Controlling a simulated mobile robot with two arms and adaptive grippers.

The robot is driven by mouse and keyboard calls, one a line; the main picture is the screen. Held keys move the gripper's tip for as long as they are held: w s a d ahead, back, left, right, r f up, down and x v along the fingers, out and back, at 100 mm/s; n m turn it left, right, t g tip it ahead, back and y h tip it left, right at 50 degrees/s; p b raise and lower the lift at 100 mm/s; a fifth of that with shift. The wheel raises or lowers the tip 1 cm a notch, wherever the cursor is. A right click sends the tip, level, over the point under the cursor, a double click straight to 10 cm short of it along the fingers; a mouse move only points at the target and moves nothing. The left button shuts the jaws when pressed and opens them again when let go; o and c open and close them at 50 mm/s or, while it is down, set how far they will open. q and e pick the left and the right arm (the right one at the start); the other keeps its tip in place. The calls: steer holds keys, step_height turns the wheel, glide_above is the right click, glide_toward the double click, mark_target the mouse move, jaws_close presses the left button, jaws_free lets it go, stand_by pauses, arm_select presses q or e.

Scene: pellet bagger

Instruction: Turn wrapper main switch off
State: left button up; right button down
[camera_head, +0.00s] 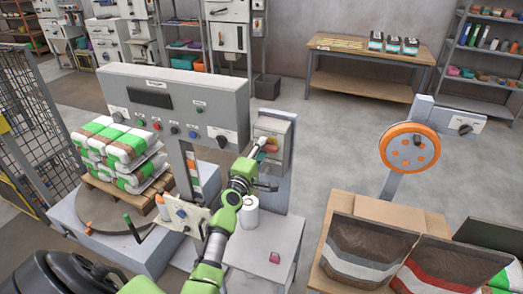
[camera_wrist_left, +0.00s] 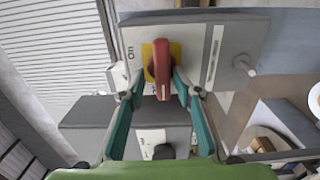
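The wrapper main switch is a red handle (camera_wrist_left: 162,68) on a yellow plate, on the front of a grey switch box (camera_head: 272,143) at the right end of the wrapper's panel. In the left wrist view the handle lies along the picture's vertical, and an "ON" label shows left of it. My left gripper (camera_head: 262,150) is at the box front. In the left wrist view its teal fingers (camera_wrist_left: 160,88) stand on either side of the handle, with what looks like a small gap to each side. Contact is hard to judge. My right gripper is out of view.
The wrapper's control panel (camera_head: 175,105) has several buttons and a black knob. Stacked bags (camera_head: 118,150) lie on a pallet at left. An orange reel (camera_head: 409,148) stands at right.

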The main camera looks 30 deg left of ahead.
arm_select(q)
steer(key=shift+f, duration=0.15)
steer(key=v, duration=1.2)
